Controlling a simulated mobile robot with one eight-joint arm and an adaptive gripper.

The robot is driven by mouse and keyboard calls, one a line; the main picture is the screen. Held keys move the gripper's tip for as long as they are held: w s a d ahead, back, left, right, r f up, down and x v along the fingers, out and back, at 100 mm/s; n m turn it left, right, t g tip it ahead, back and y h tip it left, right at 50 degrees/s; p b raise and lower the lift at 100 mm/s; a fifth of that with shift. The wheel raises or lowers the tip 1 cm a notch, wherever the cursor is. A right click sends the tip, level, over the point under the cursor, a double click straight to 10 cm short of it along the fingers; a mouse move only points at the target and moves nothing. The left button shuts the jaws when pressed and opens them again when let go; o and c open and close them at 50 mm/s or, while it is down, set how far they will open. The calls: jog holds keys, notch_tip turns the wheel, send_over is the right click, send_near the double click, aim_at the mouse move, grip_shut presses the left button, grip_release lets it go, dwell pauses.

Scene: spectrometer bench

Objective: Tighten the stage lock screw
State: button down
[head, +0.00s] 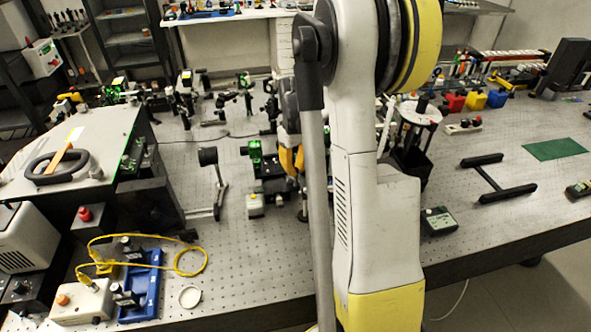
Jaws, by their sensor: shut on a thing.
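My gripper (292,172) shows as yellow fingers just left of my big white arm, low over the middle of the bench. It is shut at a dark optical stage (268,186), which has a green-marked part on its left side. The lock screw is too small and too hidden by the fingers to make out, so I cannot tell what exactly is between them. My arm covers the area right of the stage.
The perforated bench (235,270) has free room in front of the stage. A dark post stand (212,180) is to its left. A blue tray (141,285) and yellow cable lie front left. A black H-shaped stand (497,180) and a small meter (438,221) are at right.

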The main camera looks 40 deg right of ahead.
jog(key=m, duration=1.2)
jog(key=shift+m+b, duration=0.3)
jog(key=shift+m, duration=0.1)
jog(key=m, duration=0.4)
jog(key=shift+m, duration=1.9)
jog(key=c, duration=1.4)
grip_release()
jog(key=shift+d, duration=0.1)
